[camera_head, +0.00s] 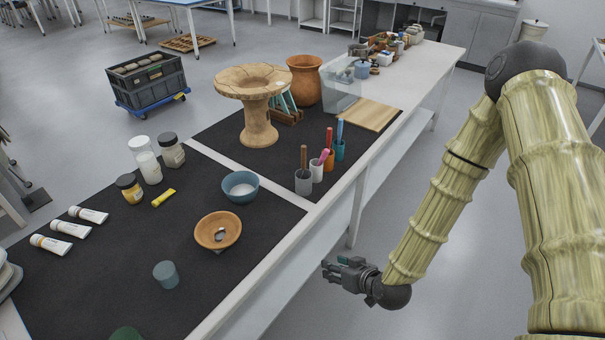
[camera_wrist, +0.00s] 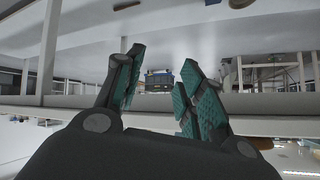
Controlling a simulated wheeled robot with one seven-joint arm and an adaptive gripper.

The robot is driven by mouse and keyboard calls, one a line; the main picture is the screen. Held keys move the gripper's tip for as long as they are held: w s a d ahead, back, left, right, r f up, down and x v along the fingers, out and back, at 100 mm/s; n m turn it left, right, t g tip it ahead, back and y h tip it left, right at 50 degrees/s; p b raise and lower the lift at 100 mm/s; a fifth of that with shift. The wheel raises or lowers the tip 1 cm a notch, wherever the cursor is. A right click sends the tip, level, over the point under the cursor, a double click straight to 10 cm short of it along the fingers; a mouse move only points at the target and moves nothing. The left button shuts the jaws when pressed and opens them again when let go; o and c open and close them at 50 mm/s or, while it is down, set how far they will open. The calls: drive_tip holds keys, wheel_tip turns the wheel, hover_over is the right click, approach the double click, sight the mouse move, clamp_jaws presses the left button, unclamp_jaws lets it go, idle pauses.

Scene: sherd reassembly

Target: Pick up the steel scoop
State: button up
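A small grey metal piece (camera_head: 220,234) lies in the orange-brown bowl (camera_head: 205,240) on the dark mat; it may be the steel scoop, but it is too small to tell. My gripper (camera_head: 329,267) is in the head view to the right of the bowl, out past the table's near long edge and apart from everything. In the wrist view my gripper (camera_wrist: 162,62) shows two teal-padded fingers spread apart with nothing between them. The wrist view shows neither the bowl nor the grey piece.
A blue bowl with white content (camera_head: 240,187) stands just behind the orange-brown bowl. A blue-grey cup (camera_head: 166,274) is in front. The white table edge (camera_head: 255,278) lies between gripper and bowl.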

drive_tip(key=w+a+r+n+t+y, duration=0.2)
drive_tip(key=w+r+t+y, duration=0.15)
drive_tip(key=w+r, duration=0.65)
drive_tip(key=n+t+y, duration=0.1)
drive_tip(key=t, duration=0.2)
approach(305, 161)
drive_tip(key=x, duration=0.4)
drive_tip(key=shift+w+a+f, duration=0.1)
drive_tip(key=shift+w+f, duration=0.15)
drive_tip(key=shift+w, duration=0.05)
drive_tip(key=shift+p+x, duration=0.9)
drive_tip(key=shift+x, duration=2.3)
drive_tip(key=shift+r, duration=0.2)
clamp_jaws()
